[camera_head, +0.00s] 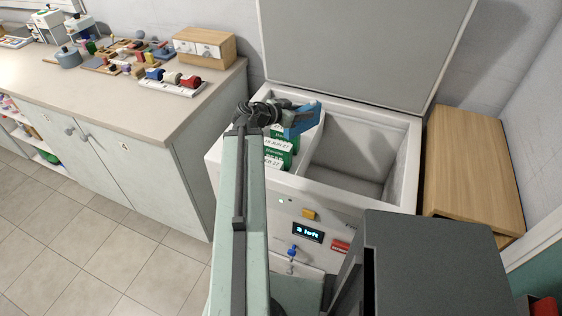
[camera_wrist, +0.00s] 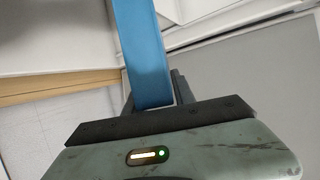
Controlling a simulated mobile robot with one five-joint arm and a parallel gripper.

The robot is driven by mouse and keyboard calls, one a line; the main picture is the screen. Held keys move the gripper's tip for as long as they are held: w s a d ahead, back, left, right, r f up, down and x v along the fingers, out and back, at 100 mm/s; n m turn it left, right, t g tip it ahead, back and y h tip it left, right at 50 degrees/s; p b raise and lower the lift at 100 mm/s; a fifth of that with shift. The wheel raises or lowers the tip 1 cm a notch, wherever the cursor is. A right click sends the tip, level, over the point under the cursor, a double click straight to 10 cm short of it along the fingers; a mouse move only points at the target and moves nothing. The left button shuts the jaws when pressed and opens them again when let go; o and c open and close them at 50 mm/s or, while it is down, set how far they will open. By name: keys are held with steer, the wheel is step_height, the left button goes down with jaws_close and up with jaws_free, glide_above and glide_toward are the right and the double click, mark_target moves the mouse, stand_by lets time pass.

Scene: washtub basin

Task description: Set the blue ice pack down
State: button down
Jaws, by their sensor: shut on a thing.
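The blue ice pack (camera_head: 301,119) is held at the end of my arm, above the left part of an open white chest (camera_head: 411,150). My gripper (camera_head: 283,113) is shut on one end of it. In the wrist view the blue ice pack (camera_wrist: 144,45) stretches away from my gripper (camera_wrist: 150,100) as a long flat strip, and its far end is cut off by the top edge. Green packs with white labels (camera_head: 279,152) lie in the chest's left compartment, partly hidden by my arm. The right compartment (camera_head: 355,150) looks empty.
The chest's lid (camera_head: 360,45) stands open behind it. A wooden box (camera_head: 470,160) is at the right. A counter (camera_head: 130,110) with a tray, a small drawer box (camera_head: 205,47) and colored rolls (camera_head: 173,79) is at the left. The chest's front has a lit display (camera_head: 308,232).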

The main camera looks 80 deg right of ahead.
steer(key=w+f+n+t+h, duration=0.1)
steer(key=w, duration=0.4)
steer(key=d+f+b, duration=0.1)
steer(key=d+b, duration=0.1)
steer(key=d, duration=1.3)
steer(key=shift+w+f, duration=0.3)
steer(key=shift+w, duration=0.15)
steer(key=f+b, duration=0.4)
steer(key=shift+d, duration=0.4)
steer(key=c, duration=1)
jaws_free()
steer(key=shift+c, duration=0.2)
steer(key=p+v, duration=0.5)
steer(key=v, duration=0.7)
steer(key=shift+s+r, duration=0.15)
steer(key=shift+r, duration=0.25)
